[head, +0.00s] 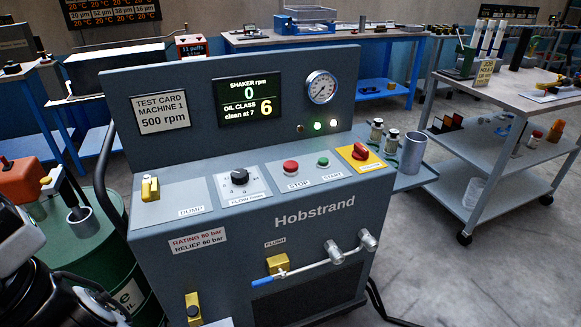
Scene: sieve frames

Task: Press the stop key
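The stop key (291,167) is a round red button on the sloping top of the grey Hobstrand machine (215,262), above a label reading STOP. The green start button (323,162) is just right of it. Nothing touches or covers the stop key. The display (247,99) reads shaker rpm 0 and oil class 6, clean at 7. Dark and pale parts of my arm show at the lower left, well apart from the key. My gripper's fingertips do not show.
A flow knob (239,177) and yellow dump lever (150,188) lie left of the key; a red knob on a yellow plate (361,153) lies right. A green drum (97,250) stands left, a trolley (510,95) right.

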